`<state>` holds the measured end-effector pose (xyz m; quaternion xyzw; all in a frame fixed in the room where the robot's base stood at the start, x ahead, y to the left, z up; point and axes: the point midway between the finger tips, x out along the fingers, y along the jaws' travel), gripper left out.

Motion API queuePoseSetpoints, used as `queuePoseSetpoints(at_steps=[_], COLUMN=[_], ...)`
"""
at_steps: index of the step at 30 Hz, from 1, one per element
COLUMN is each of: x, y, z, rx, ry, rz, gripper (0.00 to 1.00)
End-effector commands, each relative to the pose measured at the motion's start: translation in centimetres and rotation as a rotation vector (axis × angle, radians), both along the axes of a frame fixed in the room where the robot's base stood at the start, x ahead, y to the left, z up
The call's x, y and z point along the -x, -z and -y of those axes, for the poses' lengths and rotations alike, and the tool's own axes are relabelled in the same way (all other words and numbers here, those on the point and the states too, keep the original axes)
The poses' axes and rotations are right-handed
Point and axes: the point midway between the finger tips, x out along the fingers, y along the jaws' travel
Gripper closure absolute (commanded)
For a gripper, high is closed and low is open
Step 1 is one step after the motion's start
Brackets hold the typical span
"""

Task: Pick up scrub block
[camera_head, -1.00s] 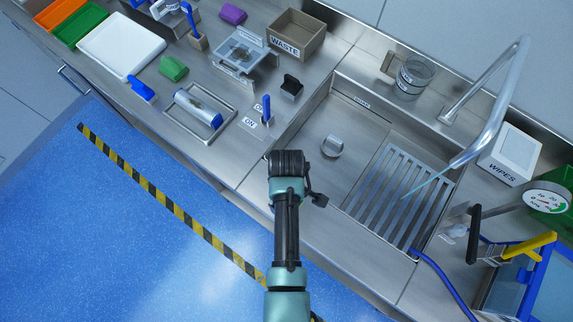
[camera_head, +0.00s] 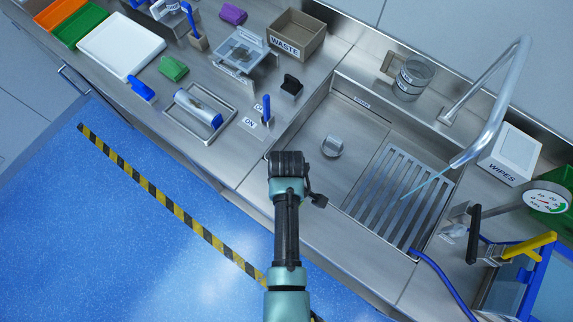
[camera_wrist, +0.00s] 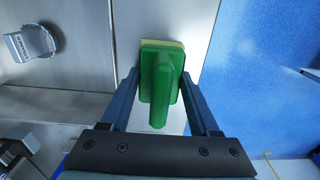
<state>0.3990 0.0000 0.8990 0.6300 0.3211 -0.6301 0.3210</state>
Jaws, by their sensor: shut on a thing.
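The scrub block (camera_wrist: 162,88) is green with a raised handle, and a thin yellow layer shows along its far edge in the wrist view. My gripper (camera_wrist: 160,76) is shut on it, with one finger on each side of the block. In the head view my arm's end is over the front edge of the sink, and it hides the jaws and the held block. I cannot tell how far the block is above the steel beneath it.
The sink holds a round grey knob-like piece (camera_head: 332,146) and a slatted grate (camera_head: 385,200). A curved tap (camera_head: 498,100) stands behind. To the left are a waste box (camera_head: 297,46), a tray with a roller (camera_head: 200,108) and another green block (camera_head: 173,68).

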Motion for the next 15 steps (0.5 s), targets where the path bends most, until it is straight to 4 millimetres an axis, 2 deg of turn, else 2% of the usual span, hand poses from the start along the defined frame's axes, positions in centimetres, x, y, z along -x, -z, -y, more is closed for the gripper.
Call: queuePoseSetpoints(at_steps=[8,15], x=[-0.1,-0.2], y=[-0.6,-3.5], z=[0.0,0.0], rx=[0.0,0.0], ry=[0.0,0.0], rz=[0.002,0.005], gripper=[1.0,1.0])
